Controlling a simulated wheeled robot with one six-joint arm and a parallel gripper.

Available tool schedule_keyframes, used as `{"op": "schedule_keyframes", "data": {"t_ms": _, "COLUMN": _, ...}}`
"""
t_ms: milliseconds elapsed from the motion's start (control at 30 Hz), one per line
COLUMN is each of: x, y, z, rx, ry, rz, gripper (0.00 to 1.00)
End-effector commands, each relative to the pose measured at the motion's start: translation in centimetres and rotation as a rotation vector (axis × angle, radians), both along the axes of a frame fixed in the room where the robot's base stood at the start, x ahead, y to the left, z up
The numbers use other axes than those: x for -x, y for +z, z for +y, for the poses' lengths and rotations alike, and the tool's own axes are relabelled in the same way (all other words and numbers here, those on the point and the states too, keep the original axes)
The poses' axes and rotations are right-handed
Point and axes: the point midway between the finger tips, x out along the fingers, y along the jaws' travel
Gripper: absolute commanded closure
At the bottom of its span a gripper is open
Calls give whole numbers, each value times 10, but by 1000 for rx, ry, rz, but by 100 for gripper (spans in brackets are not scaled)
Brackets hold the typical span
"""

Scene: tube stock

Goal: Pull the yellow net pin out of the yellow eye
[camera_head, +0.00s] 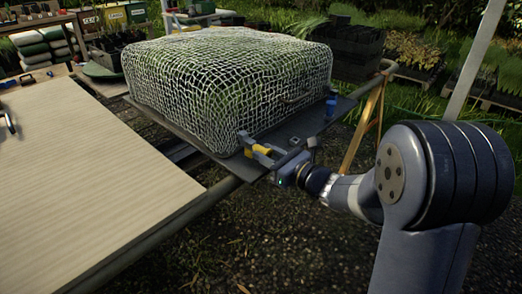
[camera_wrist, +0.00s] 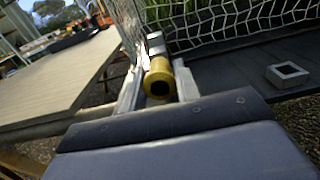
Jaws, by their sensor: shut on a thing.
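The yellow net pin (camera_wrist: 158,82) shows in the wrist view as a short yellow cylinder with a dark round hollow facing me. It lies between the two grey fingers of my gripper (camera_wrist: 157,88), which is shut on it. More yellow shows just behind it by the right finger; I cannot tell whether this is the yellow eye. In the head view my gripper (camera_head: 262,153) is at the near corner of the netted bed, with yellow (camera_head: 261,149) between its fingers. How far the pin sits in the eye is hidden.
A white net (camera_head: 230,85) covers a plant block on a dark tray (camera_head: 312,130). A blue fitting (camera_head: 330,107) stands at the tray's right side. A grey square socket (camera_wrist: 287,75) is right of my gripper. A pale wooden table (camera_head: 90,180) is at the left.

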Motion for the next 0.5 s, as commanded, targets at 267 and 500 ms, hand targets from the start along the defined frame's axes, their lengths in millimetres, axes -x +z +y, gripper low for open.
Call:
{"op": "schedule_keyframes", "data": {"t_ms": 267, "x": 9, "y": 0, "z": -12, "rx": 0, "ry": -2, "rz": 0, "gripper": 86}}
{"op": "schedule_keyframes", "data": {"t_ms": 500, "x": 16, "y": 0, "z": -21, "rx": 0, "ry": -1, "rz": 0, "gripper": 86}}
